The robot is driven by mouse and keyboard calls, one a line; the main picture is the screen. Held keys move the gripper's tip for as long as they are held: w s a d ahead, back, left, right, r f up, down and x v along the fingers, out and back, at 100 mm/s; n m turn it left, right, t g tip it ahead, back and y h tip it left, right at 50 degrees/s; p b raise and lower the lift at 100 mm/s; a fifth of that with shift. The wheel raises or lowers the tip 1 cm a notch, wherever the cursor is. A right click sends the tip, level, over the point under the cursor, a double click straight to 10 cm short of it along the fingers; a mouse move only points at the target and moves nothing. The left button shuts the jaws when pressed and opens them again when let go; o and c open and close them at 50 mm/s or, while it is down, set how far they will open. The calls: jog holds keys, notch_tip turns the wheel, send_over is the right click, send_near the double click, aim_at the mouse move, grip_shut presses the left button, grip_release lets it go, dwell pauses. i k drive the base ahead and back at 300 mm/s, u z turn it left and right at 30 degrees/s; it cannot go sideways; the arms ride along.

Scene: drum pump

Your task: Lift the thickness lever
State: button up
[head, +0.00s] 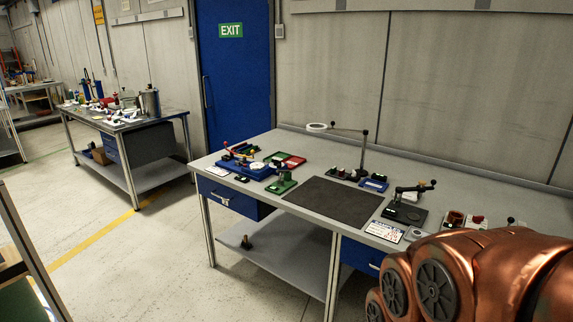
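Several small devices with levers stand on the grey workbench (250,160); I cannot tell which lever is the thickness lever. A dark device (406,212) with a black-knobbed lever (415,188) stands right of the mat. A thin tall post (364,155) with a horizontal arm rises behind the mat. A blue device (243,168) with a red-tipped lever (229,148) is at the left, with a small green device (281,184) in front of it. My gripper is not in view; only my copper arm shows, at the lower right, covering the bench's right front.
A dark mat (333,200) lies empty mid-bench. A printed card (384,231) is at the front edge. A second cluttered bench (130,124) stands far left. The floor between is clear.

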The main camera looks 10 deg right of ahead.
aim_at(278, 166)
jog(key=u, duration=0.1)
jog(key=i, duration=1)
jog(key=u, duration=0.25)
jog(key=i, duration=1.55)
jog(key=u, duration=0.1)
